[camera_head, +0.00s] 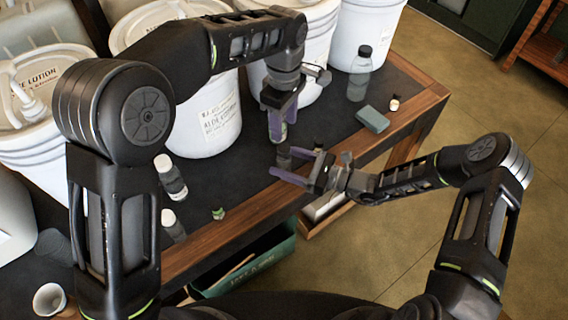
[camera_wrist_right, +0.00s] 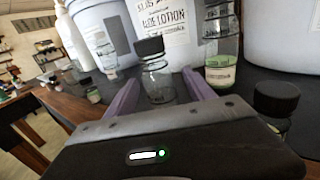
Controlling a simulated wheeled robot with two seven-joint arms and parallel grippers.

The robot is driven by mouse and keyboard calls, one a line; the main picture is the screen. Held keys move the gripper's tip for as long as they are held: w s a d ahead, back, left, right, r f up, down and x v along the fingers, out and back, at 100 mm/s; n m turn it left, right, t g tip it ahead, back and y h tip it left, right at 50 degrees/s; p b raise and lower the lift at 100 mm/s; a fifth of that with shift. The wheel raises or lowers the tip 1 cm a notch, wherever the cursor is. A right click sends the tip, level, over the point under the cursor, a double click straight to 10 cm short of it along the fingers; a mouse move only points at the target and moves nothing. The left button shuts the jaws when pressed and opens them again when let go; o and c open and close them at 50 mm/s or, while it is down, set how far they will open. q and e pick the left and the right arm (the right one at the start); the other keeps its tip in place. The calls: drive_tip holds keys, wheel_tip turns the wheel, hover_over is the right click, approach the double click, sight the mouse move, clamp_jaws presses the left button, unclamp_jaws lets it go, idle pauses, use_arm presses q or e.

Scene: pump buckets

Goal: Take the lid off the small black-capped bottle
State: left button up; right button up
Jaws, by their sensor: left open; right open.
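A small clear bottle with a black cap (camera_wrist_right: 152,76) stands upright between the spread purple fingers of my right gripper (camera_wrist_right: 157,92) in the right wrist view. In the head view my right gripper (camera_head: 281,161) is open near the table's front edge, and the bottle between its fingers shows only as a small dark shape. My left gripper (camera_head: 278,106) is open and points down, directly above a small labelled bottle (camera_head: 277,131). I cannot tell whether its fingers touch that bottle.
A larger black-capped bottle (camera_head: 360,77) and a teal block (camera_head: 372,119) stand at the right of the table. White buckets (camera_head: 205,120) line the back. White-capped bottles (camera_head: 170,178) stand at left. Another black cap (camera_wrist_right: 276,97) is close at right in the wrist view.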

drive_tip(key=shift+w+a, duration=0.1)
drive_tip(key=shift+a, duration=0.1)
clamp_jaws()
idle(0.6)
idle(0.8)
